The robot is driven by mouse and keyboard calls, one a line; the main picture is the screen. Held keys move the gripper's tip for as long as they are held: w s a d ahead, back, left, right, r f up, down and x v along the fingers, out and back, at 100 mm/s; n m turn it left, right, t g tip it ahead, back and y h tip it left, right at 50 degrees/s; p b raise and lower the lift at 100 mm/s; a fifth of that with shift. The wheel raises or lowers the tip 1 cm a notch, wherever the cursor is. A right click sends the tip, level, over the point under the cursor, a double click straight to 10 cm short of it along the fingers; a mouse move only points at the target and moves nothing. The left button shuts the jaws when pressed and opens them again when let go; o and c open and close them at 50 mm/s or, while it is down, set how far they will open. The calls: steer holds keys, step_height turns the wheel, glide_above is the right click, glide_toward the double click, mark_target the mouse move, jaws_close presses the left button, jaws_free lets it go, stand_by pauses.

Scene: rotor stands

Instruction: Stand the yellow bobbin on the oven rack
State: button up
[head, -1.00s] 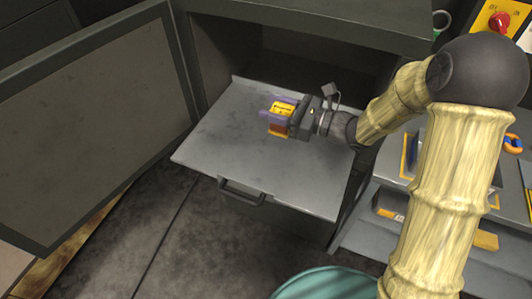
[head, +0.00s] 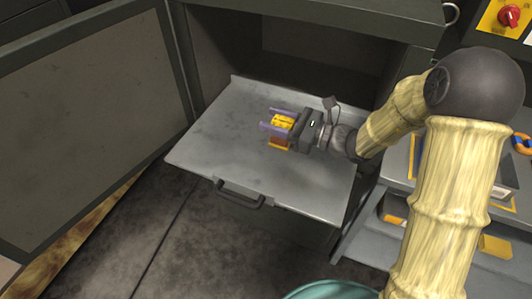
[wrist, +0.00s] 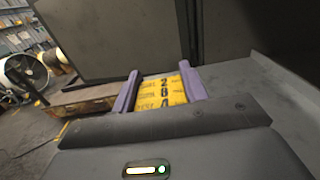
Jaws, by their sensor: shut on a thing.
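The yellow bobbin (head: 283,120) is between the purple fingers of my gripper (head: 269,119), which is shut on it. Its lower part shows orange-brown below the fingers. In the wrist view the yellow bobbin (wrist: 162,92) has dark print on its face and sits between both fingers (wrist: 158,84). The oven rack (head: 215,150) is a flat grey sheet pulled out of the open oven, with a handle at its front. The bobbin is over the rack's middle. I cannot tell whether its underside touches the rack.
The open oven door (head: 95,120) stands on the left. The dark oven cavity (head: 310,60) is behind the rack. A shelf unit (head: 385,240) with yellow items is on the right, below my arm. The rack around the bobbin is clear.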

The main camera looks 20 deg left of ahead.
mark_target(275, 138)
step_height(275, 138, down, 6)
steer(key=shift+r, duration=0.1)
steer(key=shift+f+b, duration=0.35)
steer(key=shift+f, duration=1.6)
steer(key=shift+f, duration=0.1)
steer(key=shift+f, duration=0.1)
steer(key=o, duration=1.2)
steer(key=shift+c, duration=0.2)
